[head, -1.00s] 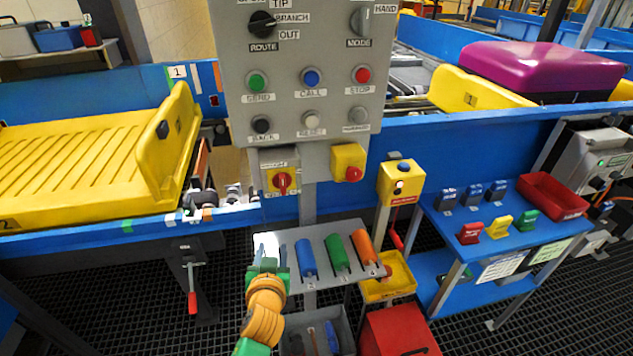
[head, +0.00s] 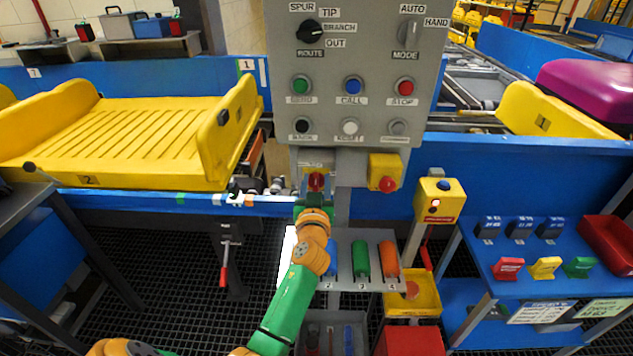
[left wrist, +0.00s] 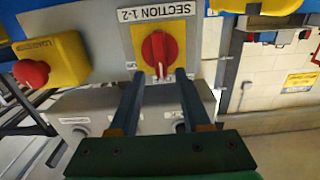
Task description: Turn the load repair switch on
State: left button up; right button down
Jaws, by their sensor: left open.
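A red rotary switch knob (head: 316,181) on a yellow plate sits under the grey control panel. In the left wrist view the knob (left wrist: 156,49) stands with its grip bar roughly upright, beside a label that reads "SECTION 1-2". No label I can read says load repair. My left gripper (head: 314,200) is right in front of this switch and partly hides it in the head view. In the left wrist view its two fingers (left wrist: 160,74) are apart and empty, their tips just short of the knob. My right gripper is not in view.
A yellow box with a red mushroom button (head: 386,184) is close beside the switch; it also shows in the left wrist view (left wrist: 62,60). The grey panel (head: 350,75) is above. A shelf with coloured cylinders (head: 361,258) is below.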

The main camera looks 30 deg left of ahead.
pick_arm(q)
jog(key=shift+a, duration=0.15)
grip_shut()
jog(key=m, duration=0.2)
jog(key=d+m+b, duration=0.1)
jog(key=m, duration=0.1)
jog(key=shift+w+f, duration=0.2)
jog(key=shift+w+d+f+m+b, duration=0.2)
jog(key=shift+f+m, duration=0.2)
jog(key=shift+m, duration=1.9)
jog(key=shift+w+d+f+m+b, duration=0.15)
jog(key=shift+d+f+m, duration=0.15)
jog(key=shift+m, duration=2)
jog(key=shift+w+d+f+m+b, duration=0.15)
jog(key=shift+f+m, duration=0.3)
jog(key=shift+m, duration=1.85)
jog(key=shift+s, duration=0.1)
